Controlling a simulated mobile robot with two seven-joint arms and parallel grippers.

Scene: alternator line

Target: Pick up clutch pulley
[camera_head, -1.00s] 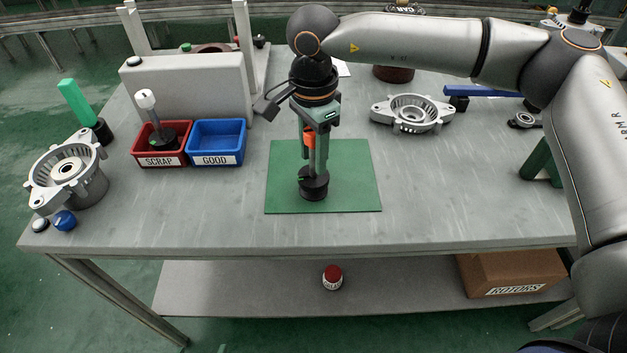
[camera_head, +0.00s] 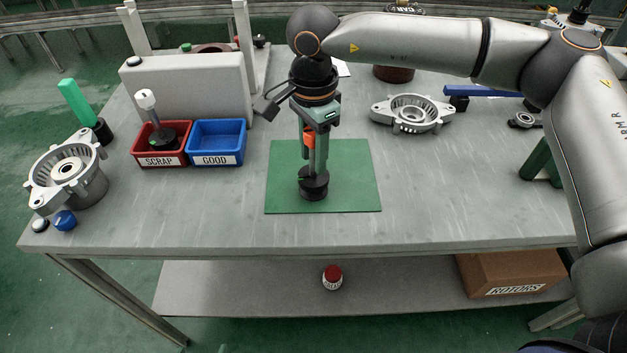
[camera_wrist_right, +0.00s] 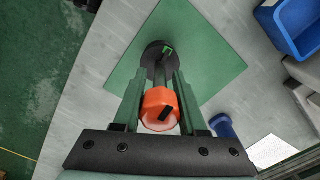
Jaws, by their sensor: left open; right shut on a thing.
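The part I take for the clutch pulley has a black disc (camera_head: 313,187) low over the green mat, a dark shaft and an orange head (camera_head: 309,138). My right gripper (camera_head: 314,165) points down from above, its green fingers shut on this part. In the right wrist view the orange head (camera_wrist_right: 159,108) sits between the two fingers (camera_wrist_right: 160,88), with the black disc (camera_wrist_right: 157,56) beyond it. The disc appears upright on the mat; I cannot tell whether it touches. My left gripper is not in view.
A red SCRAP bin (camera_head: 161,161) with a white-knobbed black part (camera_head: 146,99) and an empty blue GOOD bin (camera_head: 217,142) stand left of the green mat (camera_head: 355,180). Alternator housings lie at far left (camera_head: 60,170) and back right (camera_head: 412,112). The front tabletop is clear.

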